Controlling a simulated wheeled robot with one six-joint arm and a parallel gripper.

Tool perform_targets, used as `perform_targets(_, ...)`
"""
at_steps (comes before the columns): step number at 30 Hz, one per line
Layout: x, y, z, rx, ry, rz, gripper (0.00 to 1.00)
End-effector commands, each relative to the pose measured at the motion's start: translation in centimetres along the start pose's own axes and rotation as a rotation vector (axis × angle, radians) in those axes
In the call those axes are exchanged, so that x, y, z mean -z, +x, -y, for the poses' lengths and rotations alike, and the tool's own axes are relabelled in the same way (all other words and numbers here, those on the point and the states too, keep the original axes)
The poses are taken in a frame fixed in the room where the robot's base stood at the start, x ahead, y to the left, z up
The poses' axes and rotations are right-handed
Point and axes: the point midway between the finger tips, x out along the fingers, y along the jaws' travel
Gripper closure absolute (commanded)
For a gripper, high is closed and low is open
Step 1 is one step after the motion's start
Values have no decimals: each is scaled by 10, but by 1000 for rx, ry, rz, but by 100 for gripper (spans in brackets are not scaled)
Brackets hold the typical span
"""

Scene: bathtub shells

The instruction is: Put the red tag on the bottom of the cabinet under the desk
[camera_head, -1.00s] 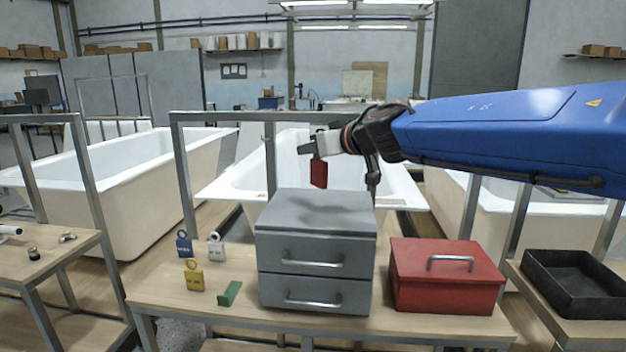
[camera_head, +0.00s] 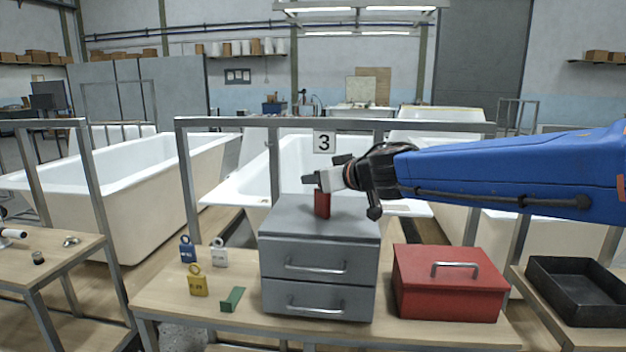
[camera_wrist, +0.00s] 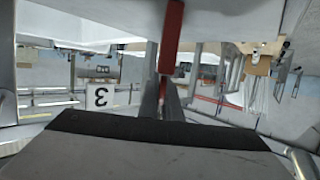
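The red tag (camera_head: 322,205) hangs upright from my gripper (camera_head: 317,182), which is shut on its upper end. In the head view it overlaps the top of the grey two-drawer cabinet (camera_head: 318,252); I cannot tell whether it touches. A red strip, likely the tag, shows at the top of the wrist view (camera_wrist: 172,38). The cabinet stands on the wooden desk (camera_head: 208,312), not under it, and both drawers look closed. The space below the desktop is mostly hidden.
A metal rail (camera_head: 230,123) with a "3" sign (camera_head: 324,142) runs behind.

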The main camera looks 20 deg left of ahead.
Motion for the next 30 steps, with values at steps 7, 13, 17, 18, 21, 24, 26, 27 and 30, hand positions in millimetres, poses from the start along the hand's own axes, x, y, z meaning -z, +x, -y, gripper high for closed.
perform_targets(7, -3, 1, 0, 0, 1, 0, 89)
perform_targets(13, -2, 1, 0, 0, 1, 0, 77)
perform_targets(17, -2, 1, 0, 0, 1, 0, 77)
perform_targets(18, -2, 1, 0, 0, 1, 0, 77)
perform_targets(21, 1, 0, 0, 0, -1, 0, 77)
perform_targets(24, 1, -12, 0, 0, 1, -1, 77)
perform_targets(26, 1, -22, 0, 0, -1, -1, 77)
perform_targets(27, 1, -28, 0, 0, -1, -2, 77)
perform_targets(30, 1, -46, -1, -1, -1, -2, 77)
